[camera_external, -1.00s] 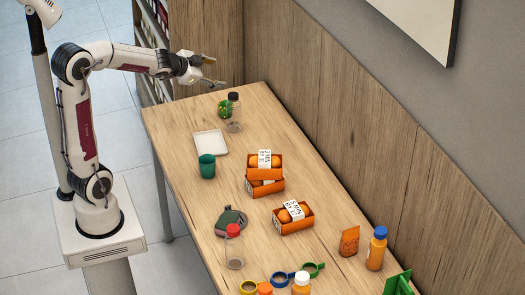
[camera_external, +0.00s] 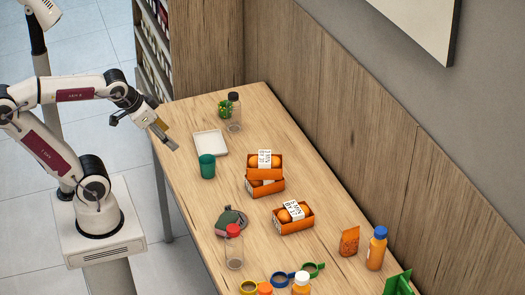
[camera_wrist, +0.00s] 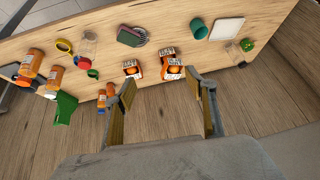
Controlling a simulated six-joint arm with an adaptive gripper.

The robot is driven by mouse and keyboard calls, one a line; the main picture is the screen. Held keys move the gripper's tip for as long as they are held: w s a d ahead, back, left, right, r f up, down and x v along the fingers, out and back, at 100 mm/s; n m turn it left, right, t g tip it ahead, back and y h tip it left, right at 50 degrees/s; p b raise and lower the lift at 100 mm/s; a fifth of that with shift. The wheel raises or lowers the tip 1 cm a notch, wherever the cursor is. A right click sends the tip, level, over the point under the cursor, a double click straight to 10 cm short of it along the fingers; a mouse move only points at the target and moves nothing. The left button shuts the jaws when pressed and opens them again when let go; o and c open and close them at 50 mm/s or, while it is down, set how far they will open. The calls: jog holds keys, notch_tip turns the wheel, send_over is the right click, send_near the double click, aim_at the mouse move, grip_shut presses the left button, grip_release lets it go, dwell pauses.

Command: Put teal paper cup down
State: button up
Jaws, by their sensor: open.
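The teal paper cup (camera_external: 207,166) stands upright on the wooden table, at the near corner of the white tray, in the external view. In the wrist view the cup (camera_wrist: 200,29) is near the top, left of the tray. My gripper (camera_external: 166,137) is up and left of the cup in the external view, by the table's left edge, apart from it. In the wrist view my gripper (camera_wrist: 165,105) has its two fingers spread wide with nothing between them.
The white tray (camera_external: 211,143) is empty. Orange boxes (camera_external: 265,187) of fruit lie right of the cup. A red-capped bottle (camera_external: 234,247) stands nearer. A wooden wall (camera_external: 330,80) borders the table.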

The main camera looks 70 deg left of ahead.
jog(key=shift+g+h, duration=0.3)
jog(key=shift+h, duration=0.3)
jog(key=s+d, duration=0.1)
jog(key=s, duration=0.1)
jog(key=s+d+f, duration=0.1)
jog(key=d, duration=0.1)
jog(key=shift+s+d+f, duration=0.15)
jog(key=shift+s+d, duration=0.05)
jog(key=shift+s, duration=0.15)
dwell(0.4)
